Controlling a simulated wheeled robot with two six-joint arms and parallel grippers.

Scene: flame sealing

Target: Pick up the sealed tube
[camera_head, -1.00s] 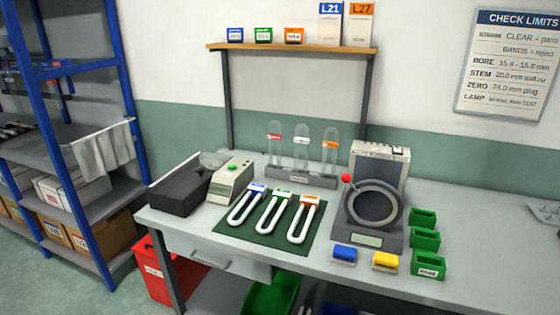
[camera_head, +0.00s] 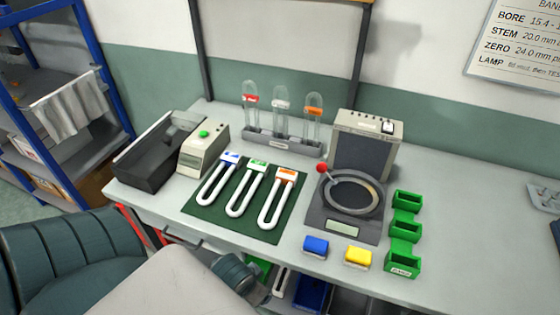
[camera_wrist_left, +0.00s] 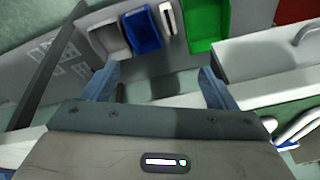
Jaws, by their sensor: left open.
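Three clear domed glass tubes stand upright in a grey rack (camera_head: 280,147): one with a red label (camera_head: 250,99), one with a white label (camera_head: 281,103), one with an orange label (camera_head: 314,111). I cannot tell which is sealed. Three white U-shaped tubes lie on a dark green mat (camera_head: 205,212), with blue (camera_head: 230,158), green (camera_head: 258,166) and orange (camera_head: 286,175) tags. My left gripper (camera_wrist_left: 158,85) is open and empty in the left wrist view, by the bench's front edge. My left arm fills the lower left of the head view. My right gripper is not in view.
A grey device (camera_head: 345,215) with a ring and red knob stands right of the mat. Green bins (camera_head: 405,232), a blue block (camera_head: 316,245) and a yellow block (camera_head: 358,255) sit near it. A black tray (camera_head: 150,160) and a beige box (camera_head: 203,152) stand left.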

